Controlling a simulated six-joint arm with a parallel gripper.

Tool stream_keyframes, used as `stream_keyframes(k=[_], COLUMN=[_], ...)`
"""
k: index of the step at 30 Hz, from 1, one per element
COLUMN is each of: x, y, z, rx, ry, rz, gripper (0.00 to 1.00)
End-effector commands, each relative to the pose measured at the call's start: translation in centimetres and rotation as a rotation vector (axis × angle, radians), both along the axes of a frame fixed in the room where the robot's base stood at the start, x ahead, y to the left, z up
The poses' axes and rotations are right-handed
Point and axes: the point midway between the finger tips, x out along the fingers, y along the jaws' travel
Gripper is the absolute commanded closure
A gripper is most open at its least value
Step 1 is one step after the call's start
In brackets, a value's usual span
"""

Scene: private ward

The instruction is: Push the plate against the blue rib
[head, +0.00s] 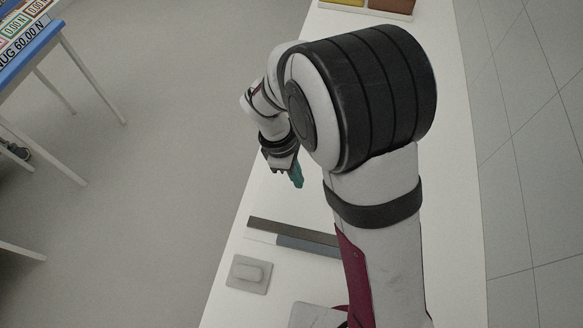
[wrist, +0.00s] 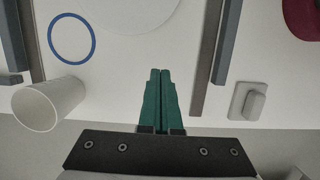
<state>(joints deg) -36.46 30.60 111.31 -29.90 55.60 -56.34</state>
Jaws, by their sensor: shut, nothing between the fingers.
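My gripper (wrist: 160,72) is shut and empty, with its green fingers together, above the white table. It also shows in the head view (head: 298,183), beyond the bars. A pale round shape, likely the plate (wrist: 128,12), is cut off by the top edge of the wrist view, ahead of the fingertips and apart from them. Slate-blue bars stand on both sides in the wrist view, one at right (wrist: 230,42) and one at far left (wrist: 14,42); I cannot tell which is the blue rib. The right one also shows in the head view (head: 308,247). My arm hides the plate there.
A dark grey bar (wrist: 209,60) runs beside the right slate-blue bar. A grey block on a square base (wrist: 249,101) lies near the table edge. A white cup (wrist: 50,104) and a blue ring (wrist: 72,39) are at left. Bare table surrounds the fingertips.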

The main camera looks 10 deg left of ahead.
Motion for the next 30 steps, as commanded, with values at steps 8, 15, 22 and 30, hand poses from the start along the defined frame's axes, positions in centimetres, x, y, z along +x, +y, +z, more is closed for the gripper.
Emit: stream_keyframes(k=[8,15,22,30], x=[0.0,8.8,15.9,17.3], y=[0.7,-4.7,-12.4,-11.7], z=[3.0,1.7,2.0,-2.8], rx=[-0.001,0.311,0.508,0.506], ry=[0.001,-0.150,-0.349,-0.347], rz=[0.001,-0.643,-1.148,-1.145], gripper=[1.00,1.00,1.00,1.00])
